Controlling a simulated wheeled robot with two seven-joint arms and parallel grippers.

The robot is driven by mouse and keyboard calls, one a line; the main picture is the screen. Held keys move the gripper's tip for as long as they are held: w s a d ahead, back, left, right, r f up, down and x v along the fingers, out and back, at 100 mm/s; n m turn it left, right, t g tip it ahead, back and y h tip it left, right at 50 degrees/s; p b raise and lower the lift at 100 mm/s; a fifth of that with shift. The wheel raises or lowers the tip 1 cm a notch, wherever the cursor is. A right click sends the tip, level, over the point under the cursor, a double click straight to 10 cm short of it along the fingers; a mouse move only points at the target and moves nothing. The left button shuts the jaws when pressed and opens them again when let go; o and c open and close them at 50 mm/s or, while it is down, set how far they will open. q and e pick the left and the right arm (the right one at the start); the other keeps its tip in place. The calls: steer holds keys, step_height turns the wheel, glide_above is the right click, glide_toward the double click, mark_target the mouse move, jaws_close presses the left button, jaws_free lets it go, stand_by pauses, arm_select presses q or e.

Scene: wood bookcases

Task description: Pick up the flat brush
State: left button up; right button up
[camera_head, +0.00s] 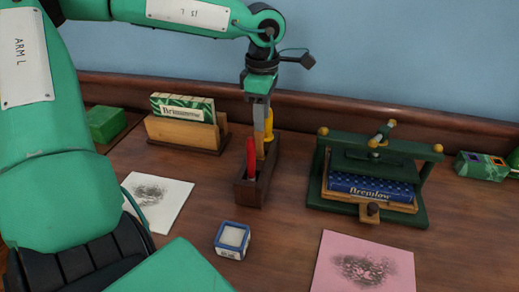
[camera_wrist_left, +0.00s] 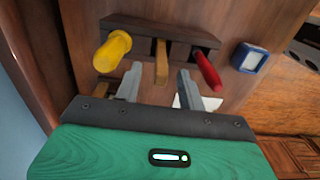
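The flat brush seems to be the tan, flat wooden handle (camera_head: 260,146) standing in a dark wooden box (camera_head: 249,190), between a red handle (camera_head: 251,158) and a yellow handle (camera_head: 269,124). In the left wrist view the tan handle (camera_wrist_left: 161,62) stands in the middle slot. The box hides its lower end. My left gripper (camera_head: 260,118) points down right over the box. In the wrist view its two grey fingers (camera_wrist_left: 159,73) are apart, with the tan handle between them and gaps showing on both sides. My right gripper is not in view.
The yellow (camera_wrist_left: 112,50) and red (camera_wrist_left: 208,71) handles stand close outside the fingers. A green press (camera_head: 320,188) with a blue book stands at the right. A wooden holder (camera_head: 180,132) is at the left. A small blue-and-white box (camera_head: 232,240) and a pink print (camera_head: 335,280) lie in front.

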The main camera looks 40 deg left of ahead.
arm_select(q)
glide_above(259, 157)
steer(key=f, duration=0.5)
steer(key=shift+w+a, duration=0.25)
steer(key=shift+w, duration=0.1)
jaws_close()
steer(key=shift+r, duration=0.1)
steer(key=shift+r, duration=0.1)
